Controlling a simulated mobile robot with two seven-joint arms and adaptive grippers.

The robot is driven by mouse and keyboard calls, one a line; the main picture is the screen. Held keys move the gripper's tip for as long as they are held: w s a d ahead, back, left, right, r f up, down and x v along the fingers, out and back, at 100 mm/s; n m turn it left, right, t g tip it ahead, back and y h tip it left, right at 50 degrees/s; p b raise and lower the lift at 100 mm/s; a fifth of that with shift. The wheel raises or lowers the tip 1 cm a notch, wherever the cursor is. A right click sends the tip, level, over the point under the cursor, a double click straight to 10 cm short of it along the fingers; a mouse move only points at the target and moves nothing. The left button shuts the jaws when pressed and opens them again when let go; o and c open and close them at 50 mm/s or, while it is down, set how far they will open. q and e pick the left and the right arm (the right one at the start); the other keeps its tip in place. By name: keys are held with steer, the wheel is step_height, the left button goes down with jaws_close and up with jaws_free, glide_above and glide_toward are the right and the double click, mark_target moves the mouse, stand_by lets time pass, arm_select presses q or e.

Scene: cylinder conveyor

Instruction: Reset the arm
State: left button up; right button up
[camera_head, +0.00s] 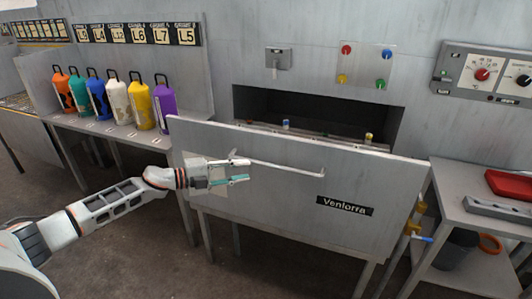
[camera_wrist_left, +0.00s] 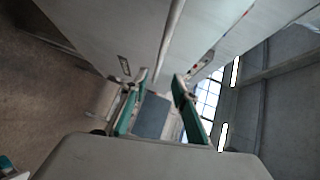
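My left arm (camera_head: 112,203) reaches in from the left in the head view. Its gripper (camera_head: 246,170) is open, with its two fingers apart and pointing right in front of the grey panel labelled Venlorra. The open fingers (camera_wrist_left: 155,95) also show in the left wrist view, with nothing held between them. The panel's bar handle (camera_head: 285,168) begins beside the upper fingertip; I cannot tell whether they touch. My right arm and gripper are not in view.
The grey panel (camera_head: 290,188) fronts a dark slot (camera_head: 320,110) with small cylinders inside. Several coloured bottles (camera_head: 118,102) stand on the left bench. A right table holds a red tray (camera_head: 510,184). Bare floor (camera_head: 150,265) lies around my left arm.

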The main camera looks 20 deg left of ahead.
arm_select(q)
steer(key=s+d+f+n+t+y, duration=0.3)
steer(key=s+d+f+n, duration=0.7)
steer(key=s+d+f, duration=0.3)
steer(key=s+f+n+g+y, duration=0.2)
steer(key=s+f+n, duration=0.3)
steer(key=s, duration=0.5)
steer(key=s+f+n+g+y, duration=0.1)
steer(key=s+f+n+y, duration=0.2)
steer(key=s+f+n, duration=0.3)
steer(key=s+f, duration=0.3)
steer(key=shift+s+d+f+g+y, duration=0.15)
steer(key=shift+s+d+g+y, duration=0.2)
steer(key=shift+s+g+y, duration=0.05)
